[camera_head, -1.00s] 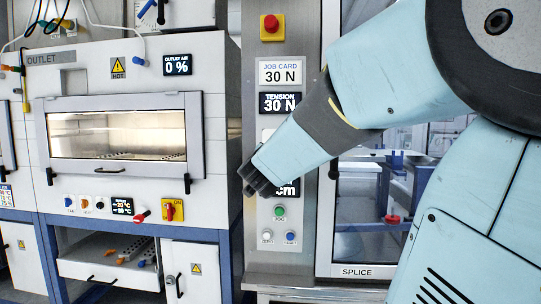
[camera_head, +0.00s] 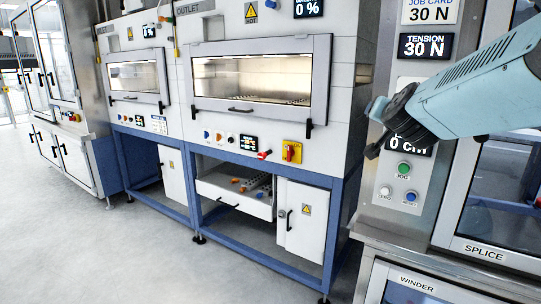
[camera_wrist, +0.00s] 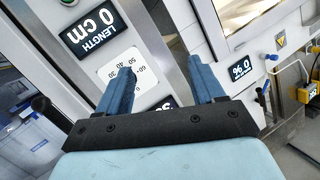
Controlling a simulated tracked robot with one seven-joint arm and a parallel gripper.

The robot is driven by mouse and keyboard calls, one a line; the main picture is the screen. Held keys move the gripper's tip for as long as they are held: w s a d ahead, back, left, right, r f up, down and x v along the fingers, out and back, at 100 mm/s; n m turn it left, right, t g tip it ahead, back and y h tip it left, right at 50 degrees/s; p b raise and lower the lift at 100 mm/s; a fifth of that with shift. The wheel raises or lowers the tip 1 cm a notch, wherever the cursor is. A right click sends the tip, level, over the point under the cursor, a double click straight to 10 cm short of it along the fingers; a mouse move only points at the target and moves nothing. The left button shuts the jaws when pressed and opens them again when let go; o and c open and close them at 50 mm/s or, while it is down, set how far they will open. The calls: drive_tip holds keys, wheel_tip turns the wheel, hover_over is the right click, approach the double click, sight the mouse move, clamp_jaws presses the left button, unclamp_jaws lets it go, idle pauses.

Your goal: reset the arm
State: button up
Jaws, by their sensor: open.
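My pale blue arm reaches in from the right in the head view. My gripper (camera_head: 374,128) is in front of the grey control column (camera_head: 420,195), beside the lower display, and partly covers it. In the wrist view, the two blue fingers of my gripper (camera_wrist: 163,78) stand apart with nothing between them. Behind them are the column's length display reading 0 cm (camera_wrist: 92,34) and a white scale plate (camera_wrist: 125,75). I cannot tell the exact gap between the fingers and the column.
The outlet oven (camera_head: 262,75) stands left of the column, with an open drawer (camera_head: 235,190) below it. Green jog (camera_head: 404,169) and blue reset (camera_head: 411,196) buttons are on the column. The splice cabinet (camera_head: 505,210) is at right. Grey floor (camera_head: 120,250) is clear at lower left.

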drive_tip(key=s+a+f+n+g+y, duration=0.1)
drive_tip(key=s+f+g, duration=0.4)
drive_tip(key=s, duration=0.5)
drive_tip(key=s+a+f+n+g+y, duration=0.2)
drive_tip(key=s+a+f+n+g, duration=0.2)
drive_tip(key=s+f, duration=0.3)
drive_tip(key=s+n, duration=0.1)
drive_tip(key=s, duration=0.3)
drive_tip(key=shift+f+n+g+y, duration=0.3)
drive_tip(key=shift+n+g, duration=0.1)
idle(0.6)
